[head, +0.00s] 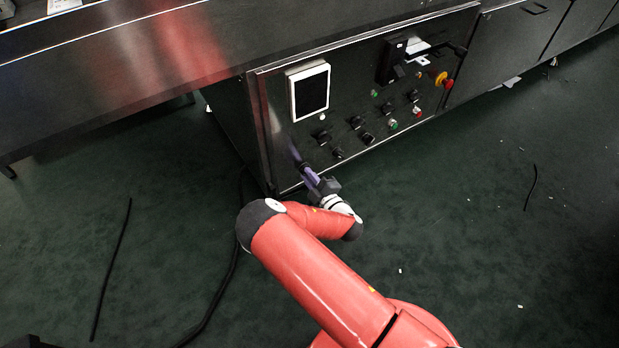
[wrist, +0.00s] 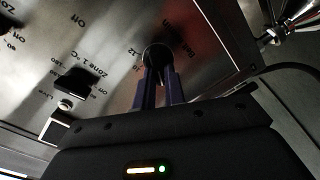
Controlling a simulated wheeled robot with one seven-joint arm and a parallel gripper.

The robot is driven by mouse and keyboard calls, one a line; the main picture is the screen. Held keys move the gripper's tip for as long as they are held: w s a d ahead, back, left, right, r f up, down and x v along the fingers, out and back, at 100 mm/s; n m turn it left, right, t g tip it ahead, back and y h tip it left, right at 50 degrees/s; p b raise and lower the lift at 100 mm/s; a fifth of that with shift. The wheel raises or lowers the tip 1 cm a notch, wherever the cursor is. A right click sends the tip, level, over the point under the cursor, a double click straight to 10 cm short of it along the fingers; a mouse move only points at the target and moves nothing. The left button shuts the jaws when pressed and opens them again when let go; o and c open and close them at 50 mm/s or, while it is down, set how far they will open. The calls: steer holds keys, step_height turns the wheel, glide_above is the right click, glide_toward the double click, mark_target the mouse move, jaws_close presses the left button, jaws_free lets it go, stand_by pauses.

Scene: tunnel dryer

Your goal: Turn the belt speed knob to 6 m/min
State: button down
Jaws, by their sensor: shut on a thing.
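The belt speed knob (wrist: 157,54) is a round black knob on the metal control panel (head: 350,95), with partly readable "Belt" and "min" lettering beside it in the wrist view. My gripper (wrist: 158,72) has its two purple fingers shut on this knob. In the head view my gripper (head: 304,168) reaches the lower left part of the panel, and it hides the knob there. The knob's pointer and most of its scale are hidden or too dark to read, so I cannot tell its setting.
A black "Zone 1 °C" knob (wrist: 75,82) and a small pale button (wrist: 65,104) sit left of my gripper. The panel also carries a white-framed screen (head: 309,91), several knobs and a red emergency stop (head: 447,83). A black cable (head: 110,268) lies on the floor.

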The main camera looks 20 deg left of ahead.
steer(key=shift+n, duration=0.3)
steer(key=c, duration=1.5)
jaws_free()
steer(key=shift+o, duration=0.2)
steer(key=v, duration=0.7)
steer(key=shift+s+d+p, duration=0.2)
steer(key=shift+s+p, duration=0.1)
steer(key=shift+p, duration=0.1)
